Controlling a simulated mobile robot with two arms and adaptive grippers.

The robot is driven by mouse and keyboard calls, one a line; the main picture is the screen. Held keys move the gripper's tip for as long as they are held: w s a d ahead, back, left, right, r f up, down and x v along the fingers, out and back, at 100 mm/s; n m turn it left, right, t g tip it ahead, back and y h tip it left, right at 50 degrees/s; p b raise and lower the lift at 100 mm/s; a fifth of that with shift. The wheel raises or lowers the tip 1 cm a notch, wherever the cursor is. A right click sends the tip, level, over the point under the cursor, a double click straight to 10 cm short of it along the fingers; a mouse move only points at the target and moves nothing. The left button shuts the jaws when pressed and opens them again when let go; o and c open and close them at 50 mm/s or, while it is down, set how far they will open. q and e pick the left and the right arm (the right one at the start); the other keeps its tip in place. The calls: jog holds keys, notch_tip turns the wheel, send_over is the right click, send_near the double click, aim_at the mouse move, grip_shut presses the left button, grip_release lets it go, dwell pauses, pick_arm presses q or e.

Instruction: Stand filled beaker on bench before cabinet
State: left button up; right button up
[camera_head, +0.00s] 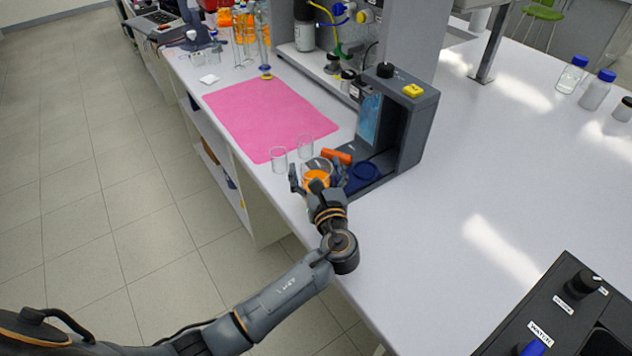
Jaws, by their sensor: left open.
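My left gripper (317,178) is open at the bench's left edge, its fingers on either side of a glass beaker (318,171) holding orange liquid. The beaker stands upright, apparently on the white bench. Its lower part is hidden by the gripper, so I cannot tell whether the fingers touch it. My right gripper is out of view.
Two empty glass beakers (278,159) stand close behind my gripper by the pink mat (265,115). An orange object (337,156) lies between the filled beaker and the cabinet. Bench space right of the cabinet is clear. A black device (560,310) sits at lower right.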

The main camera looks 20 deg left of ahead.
aim_at(313, 161)
pick_arm(q)
jog(key=shift+x, duration=1.55)
jog(key=c, duration=1.4)
jog(key=shift+c, duration=0.8)
jog(key=shift+c, duration=0.8)
